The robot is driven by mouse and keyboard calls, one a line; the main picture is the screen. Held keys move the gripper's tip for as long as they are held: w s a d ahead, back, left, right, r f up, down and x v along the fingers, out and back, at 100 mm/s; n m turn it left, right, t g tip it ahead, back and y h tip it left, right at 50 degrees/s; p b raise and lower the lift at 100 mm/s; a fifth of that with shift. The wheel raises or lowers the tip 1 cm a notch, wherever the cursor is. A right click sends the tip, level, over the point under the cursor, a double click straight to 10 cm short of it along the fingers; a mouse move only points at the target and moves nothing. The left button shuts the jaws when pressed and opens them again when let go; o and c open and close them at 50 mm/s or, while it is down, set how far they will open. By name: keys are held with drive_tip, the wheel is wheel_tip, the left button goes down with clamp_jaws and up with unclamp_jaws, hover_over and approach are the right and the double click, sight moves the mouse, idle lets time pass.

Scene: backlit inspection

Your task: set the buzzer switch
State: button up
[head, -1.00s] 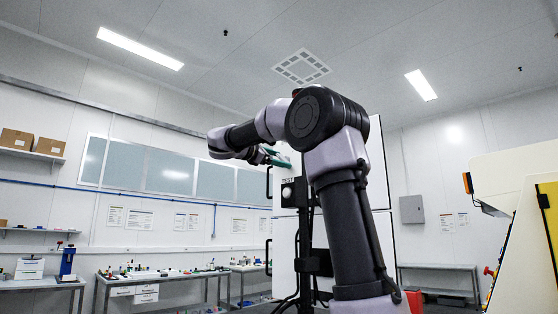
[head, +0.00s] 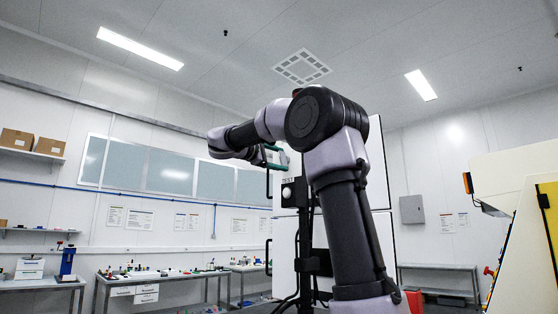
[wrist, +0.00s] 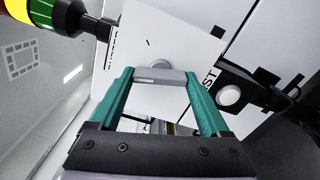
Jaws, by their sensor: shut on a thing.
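In the wrist view, my gripper (wrist: 160,77) has its two teal fingers on either side of a light grey bar. It is shut on this bar, which lies across a round grey knob on a white panel, seemingly the buzzer switch (wrist: 158,64). The fingers hide part of the knob, so its exact setting cannot be read. A partly cut-off dark label is to its upper left. In the head view, my gripper (head: 275,158) is at the left edge of the white cabinet (head: 284,235); the switch is hidden there.
A white round button (wrist: 228,95) on a dark box sits right of my gripper, near lettering ending in "ST". A green and yellow signal light (wrist: 38,15) is at upper left. Benches (head: 160,276) stand along the left wall; a yellow-and-white machine (head: 515,225) stands at right.

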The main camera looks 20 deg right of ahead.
drive_tip(key=m, duration=1.2)
drive_tip(key=shift+m, duration=0.3)
idle(0.3)
drive_tip(key=o, duration=1.2)
drive_tip(key=v, duration=1)
drive_tip(key=shift+s+a+r, duration=0.1)
drive_tip(key=shift+s+a, duration=0.05)
drive_tip(key=shift+a, duration=0.25)
